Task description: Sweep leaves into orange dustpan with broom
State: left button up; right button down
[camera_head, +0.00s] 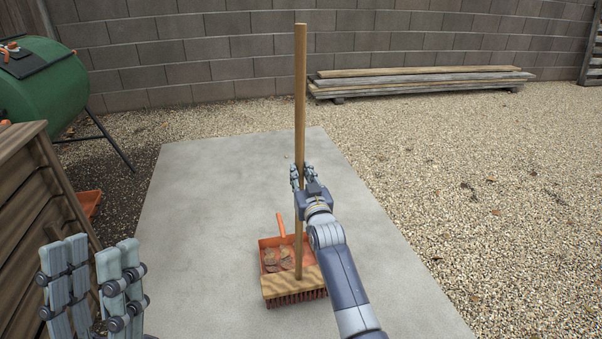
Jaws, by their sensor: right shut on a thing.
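My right gripper (298,176) is shut on the upright wooden handle of the broom (300,95). The wide wooden broom head (293,283), with dark reddish bristles, is at the near side of the orange dustpan (264,243) and hides its front edge. The dustpan lies on the concrete slab, its handle pointing away from me. Several brown leaves (272,259) show inside the pan, partly behind the broom handle. My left gripper (93,282) is at the lower left, its fingers apart and nothing visible between them, well away from the dustpan.
The grey slab (200,200) is clear around the dustpan. A wooden raised bed (25,190) and green drum (45,80) stand at the left, with an orange object (90,203) beside the bed. Gravel (470,180) lies right; planks (420,80) are stacked by the block wall.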

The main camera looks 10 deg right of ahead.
aim_at(301, 158)
jog(key=shift+s+r+p, duration=0.25)
jog(key=shift+r+p, duration=0.45)
jog(key=shift+r, duration=0.1)
pick_arm(q)
jog(key=w+d+f+g+y+p, duration=0.1)
jog(key=w+f+g+y+p, duration=0.15)
jog(key=w+f+g, duration=0.65)
pick_arm(e)
jog(key=shift+s+r+b, duration=0.25)
jog(key=shift+r+b, duration=0.25)
jog(key=shift+s+r+p, duration=0.2)
jog(key=shift+r+p, duration=0.2)
jog(key=shift+p, duration=0.2)
jog(key=shift+s+r+p, duration=0.25)
jog(key=shift+r+p, duration=0.2)
jog(key=shift+p, duration=0.25)
pick_arm(q)
notch_tip(301, 158, down, 14)
jog(key=a+g+y, duration=0.2)
jog(key=g+y, duration=0.1)
jog(key=g, duration=0.3)
jog(key=shift+s+f+g, duration=0.25)
jog(key=shift+g, duration=0.15)
pick_arm(e)
jog(key=shift+s, duration=0.1)
